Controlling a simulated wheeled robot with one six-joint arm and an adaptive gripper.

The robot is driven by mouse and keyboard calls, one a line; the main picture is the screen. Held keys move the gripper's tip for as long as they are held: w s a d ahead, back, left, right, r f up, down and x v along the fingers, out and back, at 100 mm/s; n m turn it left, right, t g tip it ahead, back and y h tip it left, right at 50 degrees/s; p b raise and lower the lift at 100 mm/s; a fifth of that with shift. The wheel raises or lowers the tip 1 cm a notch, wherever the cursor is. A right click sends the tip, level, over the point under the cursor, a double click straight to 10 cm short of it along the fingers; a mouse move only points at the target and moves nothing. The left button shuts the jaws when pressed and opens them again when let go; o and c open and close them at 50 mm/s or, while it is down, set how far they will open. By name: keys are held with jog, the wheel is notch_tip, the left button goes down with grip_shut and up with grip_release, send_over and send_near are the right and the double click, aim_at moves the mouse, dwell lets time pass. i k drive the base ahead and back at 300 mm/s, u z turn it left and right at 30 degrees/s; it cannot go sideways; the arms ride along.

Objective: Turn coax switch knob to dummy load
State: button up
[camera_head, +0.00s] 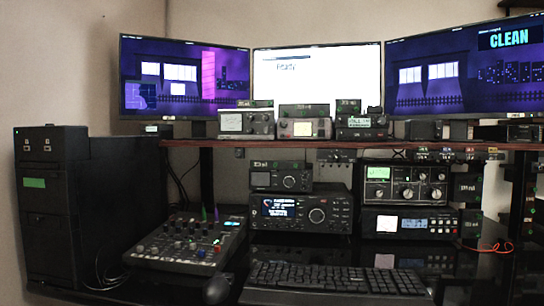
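My gripper is not in view. A grey tuner-like unit (405,187) with a meter and several round knobs sits at the right under the shelf. A small box (337,156) hangs or sits just under the shelf's edge, too small to make out. I cannot tell which knob is the coax switch knob, and no "dummy load" label is readable. No knob's pointer direction can be read.
A shelf (300,144) carries small radios below three monitors (317,85). More radios (300,210) stand under it. A keyboard (335,281), mouse (217,289) and mixer (187,241) fill the desk front. Black cabinets (50,215) stand left; orange cable (490,247) lies right.

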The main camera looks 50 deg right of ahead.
aim_at(338, 158)
jog(key=u, duration=0.15)
jog(key=i, duration=0.65)
jog(key=z, duration=3.75)
jog(key=k, duration=0.4)
jog(key=u, duration=0.3)
